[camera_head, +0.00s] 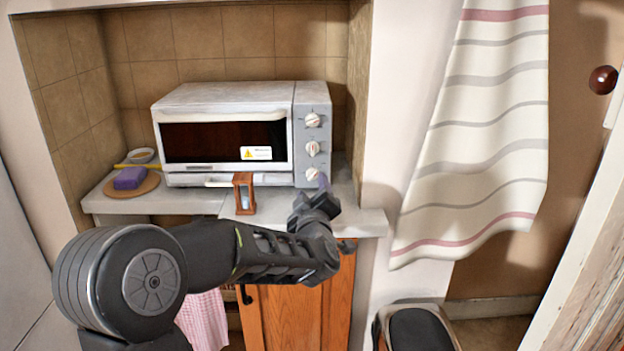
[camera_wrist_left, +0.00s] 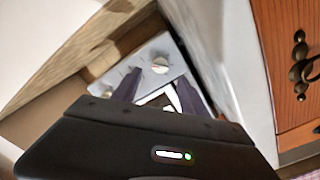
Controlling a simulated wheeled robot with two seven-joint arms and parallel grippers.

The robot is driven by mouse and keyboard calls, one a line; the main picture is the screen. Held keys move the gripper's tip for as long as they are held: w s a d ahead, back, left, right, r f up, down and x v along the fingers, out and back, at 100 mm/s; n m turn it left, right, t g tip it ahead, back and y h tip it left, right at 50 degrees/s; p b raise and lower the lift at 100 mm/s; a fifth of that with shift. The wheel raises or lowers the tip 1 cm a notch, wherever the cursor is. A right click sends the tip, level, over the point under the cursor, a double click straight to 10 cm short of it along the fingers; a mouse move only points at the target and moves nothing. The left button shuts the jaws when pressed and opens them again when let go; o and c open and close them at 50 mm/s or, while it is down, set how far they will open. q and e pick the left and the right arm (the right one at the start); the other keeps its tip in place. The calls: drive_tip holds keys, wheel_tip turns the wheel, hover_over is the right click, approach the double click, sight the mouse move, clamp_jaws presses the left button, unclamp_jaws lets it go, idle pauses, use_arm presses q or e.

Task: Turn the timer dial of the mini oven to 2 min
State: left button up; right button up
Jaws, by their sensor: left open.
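The white mini oven (camera_head: 225,95) stands on the counter in a tiled niche. Its grey right panel has three white dials: a top one (camera_head: 312,120), a middle one (camera_head: 312,148) and a bottom one (camera_head: 312,174). Their labels are too small to read. My left gripper (camera_head: 319,188) is in front of the panel, just below the bottom dial. In the left wrist view my left gripper (camera_wrist_left: 159,80) is open, and one dial (camera_wrist_left: 160,65) shows beyond and between its fingertips. I cannot tell whether they touch it. My right gripper is not in view.
A wooden hourglass (camera_head: 244,193) stands at the counter's front edge, left of my left gripper. A purple block (camera_head: 130,178) on a round board and a small bowl (camera_head: 141,155) are left of the oven. A striped cloth (camera_head: 480,130) hangs at right, above a bin (camera_head: 415,328).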

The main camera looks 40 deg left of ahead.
sight(312, 177)
use_arm(q)
drive_tip(key=x, duration=0.6)
drive_tip(key=shift+c, duration=0.3)
clamp_jaws()
